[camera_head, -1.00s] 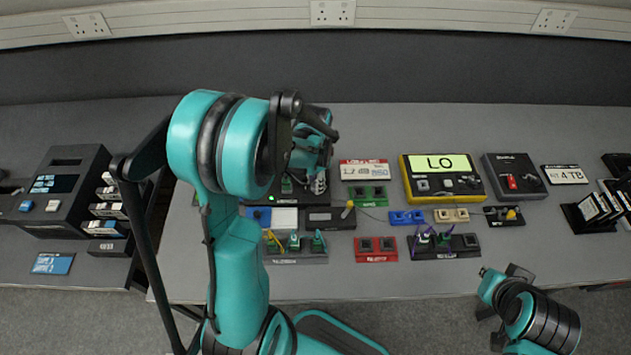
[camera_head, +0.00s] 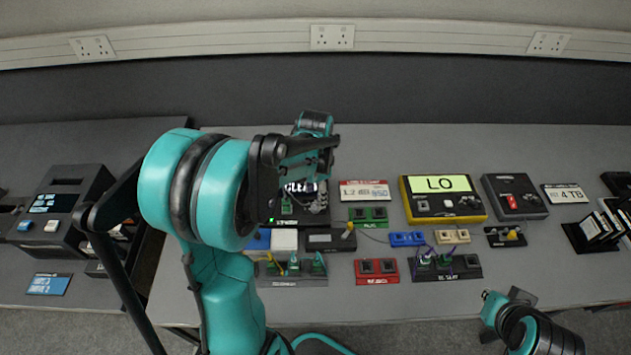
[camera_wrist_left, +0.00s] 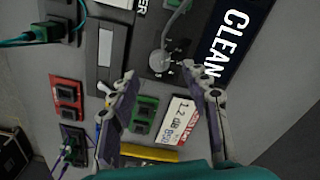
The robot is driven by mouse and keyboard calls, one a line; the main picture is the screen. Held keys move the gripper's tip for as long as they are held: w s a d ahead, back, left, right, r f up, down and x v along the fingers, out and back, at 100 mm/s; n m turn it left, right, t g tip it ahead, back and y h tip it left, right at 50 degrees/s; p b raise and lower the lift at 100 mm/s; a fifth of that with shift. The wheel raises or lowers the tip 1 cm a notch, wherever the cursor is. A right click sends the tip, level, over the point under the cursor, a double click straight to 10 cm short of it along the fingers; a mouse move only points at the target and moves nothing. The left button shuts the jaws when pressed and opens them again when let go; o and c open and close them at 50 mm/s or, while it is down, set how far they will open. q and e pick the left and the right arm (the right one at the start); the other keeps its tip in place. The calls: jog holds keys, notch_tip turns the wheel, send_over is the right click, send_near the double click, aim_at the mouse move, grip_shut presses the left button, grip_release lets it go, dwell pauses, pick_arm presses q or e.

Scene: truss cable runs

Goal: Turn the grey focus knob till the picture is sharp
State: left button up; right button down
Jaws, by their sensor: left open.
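The black device (camera_head: 268,212) stands on the bench behind my left arm, which hides much of it. A bright picture patch (camera_head: 300,187) shows on it, too small and covered to judge for sharpness. In the left wrist view a round grey knob (camera_wrist_left: 159,62) sits on a dark housing. My left gripper (camera_wrist_left: 160,74) is open, and its two fingertips are either side of the knob in that view, with nothing held. Contact cannot be told. In the head view the left gripper (camera_head: 318,198) is partly hidden. My right gripper (camera_head: 489,296) is low at the front edge; its jaws are unclear.
A black "CLEAN" panel (camera_wrist_left: 228,45) lies beside the knob. Nearby are a "1.2 dB" card (camera_head: 365,191), a green block (camera_head: 368,217), a red block (camera_head: 377,270) and a yellow "LO" meter (camera_head: 443,200). Bare bench (camera_head: 400,300) shows at the front.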

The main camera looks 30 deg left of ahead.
aim_at(315, 206)
pick_arm(q)
notch_tip(315, 206, up, 7)
dwell(0.3)
jog(key=shift+r, duration=0.1)
jog(key=s+d+r+n+t, duration=0.2)
jog(key=s+d+n+t, duration=0.4)
jog(key=s+d, duration=0.4)
jog(key=shift+s+d+r+t, duration=0.4)
jog(key=shift+s+t, duration=0.15)
jog(key=shift+t, duration=0.05)
dwell(1.2)
